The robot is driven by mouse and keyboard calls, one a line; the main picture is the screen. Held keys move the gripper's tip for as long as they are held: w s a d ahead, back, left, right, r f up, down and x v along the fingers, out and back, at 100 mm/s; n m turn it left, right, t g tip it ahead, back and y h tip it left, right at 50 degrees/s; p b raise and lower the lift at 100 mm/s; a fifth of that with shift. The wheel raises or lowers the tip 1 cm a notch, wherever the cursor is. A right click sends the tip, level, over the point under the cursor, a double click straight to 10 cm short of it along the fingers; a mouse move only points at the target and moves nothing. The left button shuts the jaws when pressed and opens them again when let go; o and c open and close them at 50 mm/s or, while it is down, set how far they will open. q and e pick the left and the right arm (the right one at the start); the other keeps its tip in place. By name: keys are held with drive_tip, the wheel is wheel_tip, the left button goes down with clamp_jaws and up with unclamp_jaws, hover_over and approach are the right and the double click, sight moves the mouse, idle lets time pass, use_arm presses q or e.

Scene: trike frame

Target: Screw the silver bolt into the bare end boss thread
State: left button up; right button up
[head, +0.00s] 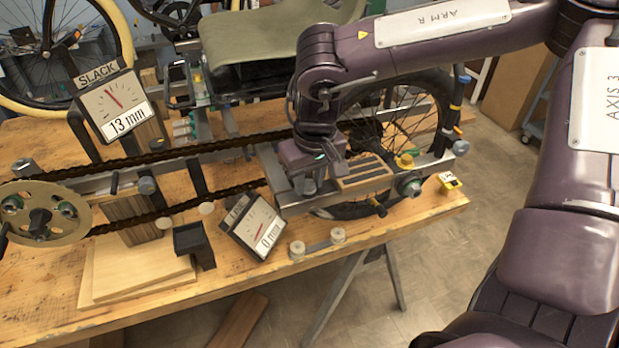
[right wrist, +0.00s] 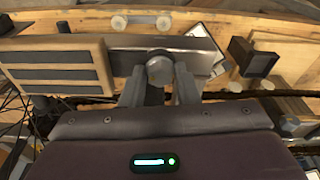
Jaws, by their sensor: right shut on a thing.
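The silver bolt (right wrist: 160,69) shows its round grey head in the right wrist view. My right gripper (head: 318,186) is shut on it, with one grey finger on each side. The bolt is over the grey metal rail (right wrist: 207,45) of the trike frame, which also shows in the head view (head: 296,208). The bolt's shank and the bare end boss thread are hidden, so I cannot tell whether the bolt is in the thread. In the head view the hand comes down on the rail from above. My left gripper is not in view.
A ribbed wooden block (head: 364,173) sits close right of the hand. The chain (head: 180,207) runs left. The slack gauge (head: 110,104) reads 13 mm; a lower gauge (head: 257,226) reads 0 mm. The bench (head: 200,298) has bare front areas.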

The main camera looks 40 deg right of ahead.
drive_tip(key=o, duration=0.6)
drive_tip(key=shift+c, duration=0.2)
drive_tip(key=n, duration=0.5)
drive_tip(key=shift+n+y, duration=0.3)
drive_tip(key=shift+y, duration=0.1)
drive_tip(key=n, duration=0.6)
drive_tip(key=shift+d+g+y, duration=0.1)
drive_tip(key=shift+g+y, duration=0.3)
